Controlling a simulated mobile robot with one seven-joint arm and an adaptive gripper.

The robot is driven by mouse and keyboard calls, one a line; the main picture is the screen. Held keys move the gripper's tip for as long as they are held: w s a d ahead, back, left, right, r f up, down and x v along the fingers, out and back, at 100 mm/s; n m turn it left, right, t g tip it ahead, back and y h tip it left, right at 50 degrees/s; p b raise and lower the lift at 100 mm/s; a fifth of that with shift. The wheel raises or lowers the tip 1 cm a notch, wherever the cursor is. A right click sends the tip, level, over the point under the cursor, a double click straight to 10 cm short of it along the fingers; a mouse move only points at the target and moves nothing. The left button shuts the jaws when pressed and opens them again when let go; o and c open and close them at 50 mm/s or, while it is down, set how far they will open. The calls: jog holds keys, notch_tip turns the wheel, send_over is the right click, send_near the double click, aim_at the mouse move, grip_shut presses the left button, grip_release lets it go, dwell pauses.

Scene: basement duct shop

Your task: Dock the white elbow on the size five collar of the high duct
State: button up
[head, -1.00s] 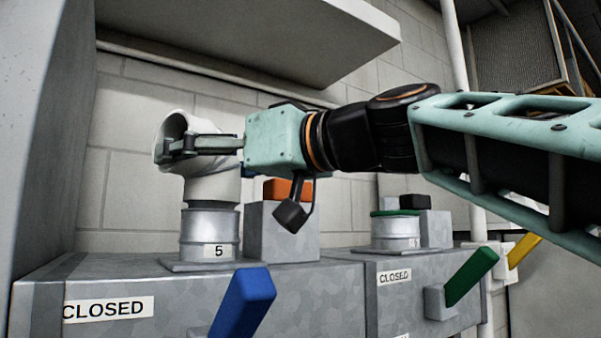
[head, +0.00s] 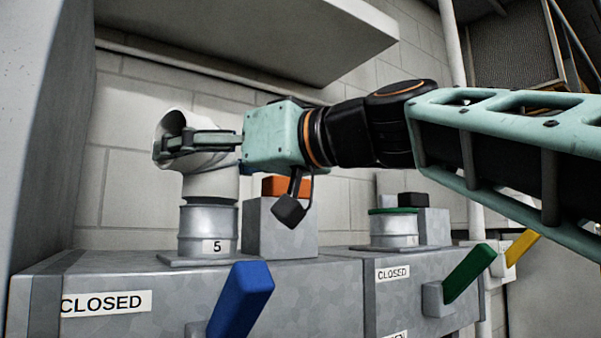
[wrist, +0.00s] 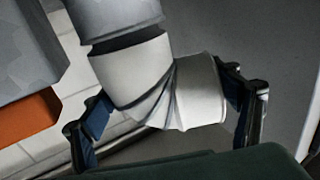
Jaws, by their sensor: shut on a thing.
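The white elbow (head: 210,184) stands over the size five collar (head: 207,232), its lower end pointing down and its open mouth facing left. A dark band (head: 209,202) shows between elbow and collar; I cannot tell whether the elbow is fully seated. My gripper (head: 190,143) is shut on the elbow's upper part, coming from the right. In the wrist view the elbow (wrist: 135,75) lies between the two fingers of my gripper (wrist: 168,115), lined up with the grey collar (wrist: 115,15). The far finger is mostly hidden in the head view.
The high duct (head: 190,285) has a blue lever (head: 241,300) in front and a "CLOSED" label. An orange-topped grey block (head: 281,225) stands right of the collar. A green-rimmed collar (head: 394,229) and green lever (head: 470,273) are farther right. A grey shelf (head: 270,45) hangs above.

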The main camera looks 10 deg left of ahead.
jog(key=shift+f+b, duration=0.5)
jog(key=shift+b, duration=0.05)
jog(key=o, duration=1)
jog(key=shift+r, duration=0.1)
jog(key=b+v, duration=0.2)
jog(key=v, duration=0.9)
jog(key=shift+b, duration=0.4)
jog(key=shift+s, duration=0.1)
